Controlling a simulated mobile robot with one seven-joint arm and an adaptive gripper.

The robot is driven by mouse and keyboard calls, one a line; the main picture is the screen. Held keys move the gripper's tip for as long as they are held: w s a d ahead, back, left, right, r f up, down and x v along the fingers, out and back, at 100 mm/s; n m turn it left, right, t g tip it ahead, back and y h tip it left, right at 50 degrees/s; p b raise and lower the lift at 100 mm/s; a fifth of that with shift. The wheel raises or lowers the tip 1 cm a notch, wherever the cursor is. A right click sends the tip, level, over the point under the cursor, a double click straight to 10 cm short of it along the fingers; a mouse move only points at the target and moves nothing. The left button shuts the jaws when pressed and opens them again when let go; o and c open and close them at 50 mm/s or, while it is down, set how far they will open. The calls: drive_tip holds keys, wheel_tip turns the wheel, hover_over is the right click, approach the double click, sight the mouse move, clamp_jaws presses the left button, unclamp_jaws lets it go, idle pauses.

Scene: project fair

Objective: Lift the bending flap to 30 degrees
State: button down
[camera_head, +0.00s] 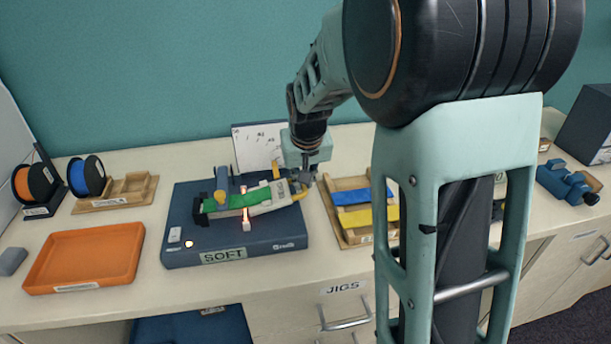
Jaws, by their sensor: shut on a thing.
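The bender is a dark blue base (185,220) with a "SOFT" label, on the bench left of centre. A green strip (234,202) lies across it, over a glowing red line. The pale bending flap (262,205) is on the right of that line and looks slightly raised, but its exact angle cannot be read. A yellow handle (300,192) shows at the flap's right end. My gripper (305,182) comes down from above and is shut at this handle. The fingertips are small and partly hide the grip.
An orange tray (128,262) and filament spools (88,176) stand to the left. A white board (256,143) stands behind the bender. A wooden tray (345,226) with blue and yellow strips is close on the right, partly behind my arm. A blue tool (566,183) lies far right.

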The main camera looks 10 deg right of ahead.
drive_tip(key=shift+a+r+h, duration=0.3)
drive_tip(key=shift+r, duration=0.35)
drive_tip(key=a+r, duration=0.1)
drive_tip(key=a+r+p, duration=0.1)
drive_tip(key=r, duration=0.1)
drive_tip(key=shift+p, duration=0.3)
drive_tip(key=c, duration=2)
unclamp_jaws()
drive_tip(key=shift+a, duration=0.2)
drive_tip(key=shift+d, duration=0.1)
drive_tip(key=shift+d, duration=0.1)
